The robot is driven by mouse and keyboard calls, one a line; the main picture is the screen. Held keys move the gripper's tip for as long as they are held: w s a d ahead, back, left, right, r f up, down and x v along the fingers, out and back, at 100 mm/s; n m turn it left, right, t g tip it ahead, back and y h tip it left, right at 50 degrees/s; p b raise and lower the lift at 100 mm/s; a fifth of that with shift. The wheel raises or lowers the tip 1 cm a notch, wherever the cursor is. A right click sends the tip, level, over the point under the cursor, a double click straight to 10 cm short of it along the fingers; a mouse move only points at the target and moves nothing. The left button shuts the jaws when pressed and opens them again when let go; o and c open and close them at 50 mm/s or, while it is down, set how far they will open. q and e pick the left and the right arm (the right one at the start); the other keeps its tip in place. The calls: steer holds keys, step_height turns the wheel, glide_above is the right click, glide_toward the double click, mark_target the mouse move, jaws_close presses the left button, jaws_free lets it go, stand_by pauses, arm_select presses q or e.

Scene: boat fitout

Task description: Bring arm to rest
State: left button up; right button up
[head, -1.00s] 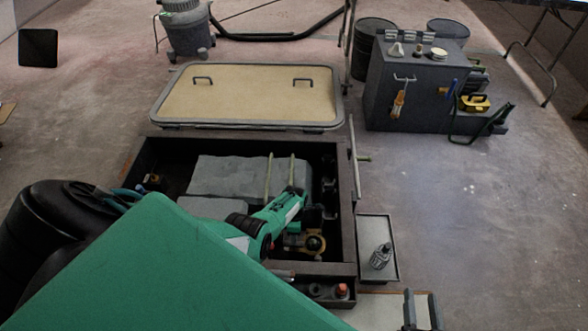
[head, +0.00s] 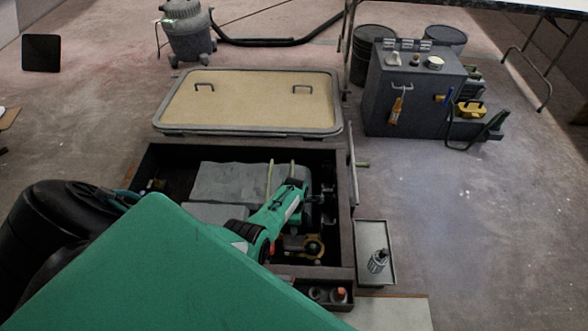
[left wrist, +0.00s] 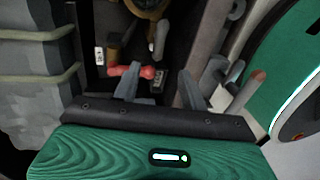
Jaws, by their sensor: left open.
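My left gripper (left wrist: 160,88) shows in the left wrist view with its two grey fingers apart and nothing between them. It points down into the open dark bilge compartment (head: 347,200), near a red-handled fitting (left wrist: 138,72) and a brass-coloured fitting (left wrist: 128,28). I cannot tell whether a finger touches the red handle. My right gripper is not in view.
A grey block (head: 225,180) with tan pipes fills the compartment's middle. A tan hatch lid (head: 250,100) lies behind it. A dark cabinet (head: 415,105) stands back right. Floor on the right is clear.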

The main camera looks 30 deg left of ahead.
arm_select(q)
steer(key=shift+r, duration=0.3)
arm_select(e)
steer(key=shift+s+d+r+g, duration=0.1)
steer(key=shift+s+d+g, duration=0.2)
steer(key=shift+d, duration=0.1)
